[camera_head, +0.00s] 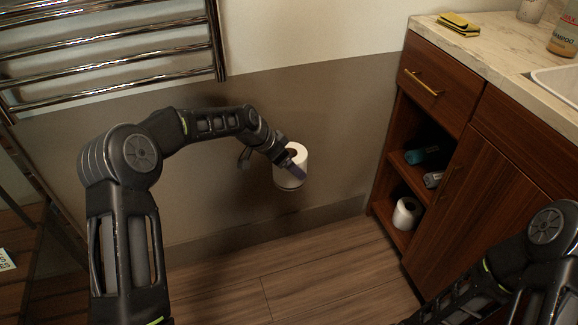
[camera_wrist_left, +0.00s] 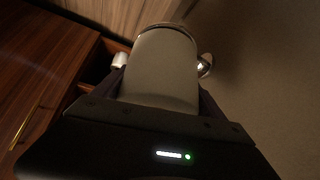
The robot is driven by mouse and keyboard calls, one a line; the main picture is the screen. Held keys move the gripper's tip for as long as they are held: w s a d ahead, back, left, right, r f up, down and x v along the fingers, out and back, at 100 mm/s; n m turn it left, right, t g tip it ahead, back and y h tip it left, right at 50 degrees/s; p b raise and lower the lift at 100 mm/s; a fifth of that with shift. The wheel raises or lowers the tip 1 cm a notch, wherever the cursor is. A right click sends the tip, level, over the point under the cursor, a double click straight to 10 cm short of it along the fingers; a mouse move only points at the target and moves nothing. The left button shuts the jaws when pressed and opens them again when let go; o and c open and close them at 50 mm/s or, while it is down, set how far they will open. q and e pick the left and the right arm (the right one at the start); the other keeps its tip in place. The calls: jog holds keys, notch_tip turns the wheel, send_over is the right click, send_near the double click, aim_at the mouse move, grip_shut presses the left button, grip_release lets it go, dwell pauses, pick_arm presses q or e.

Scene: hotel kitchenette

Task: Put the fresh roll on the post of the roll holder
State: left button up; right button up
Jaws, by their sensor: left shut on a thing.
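My left gripper (camera_head: 290,168) is shut on the white fresh roll (camera_head: 301,157), which is roughly upright near the grey wall, its dark core hole facing up. The roll fills the middle of the left wrist view (camera_wrist_left: 165,75) between the fingers. A thin metallic rim shows at the roll's far end. The post is hidden; I cannot tell whether it is inside the core. My right gripper is out of view.
A wooden cabinet (camera_head: 455,165) with a marble-like top stands at the right. Its open shelves hold another white roll (camera_head: 407,213) and bottles (camera_head: 424,155). A chrome towel rail (camera_head: 110,50) is on the wall at upper left. The wooden floor (camera_head: 310,280) in front is clear.

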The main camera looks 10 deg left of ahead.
pick_arm(q)
jog(key=shift+f, duration=0.15)
jog(key=o, duration=1.3)
jog(key=shift+o, duration=0.2)
jog(key=shift+a+r, duration=0.1)
jog(key=shift+r, duration=0.3)
jog(key=p+v, duration=0.3)
jog(key=v, duration=0.8)
jog(key=shift+s+r, duration=0.15)
jog(key=shift+r, duration=0.05)
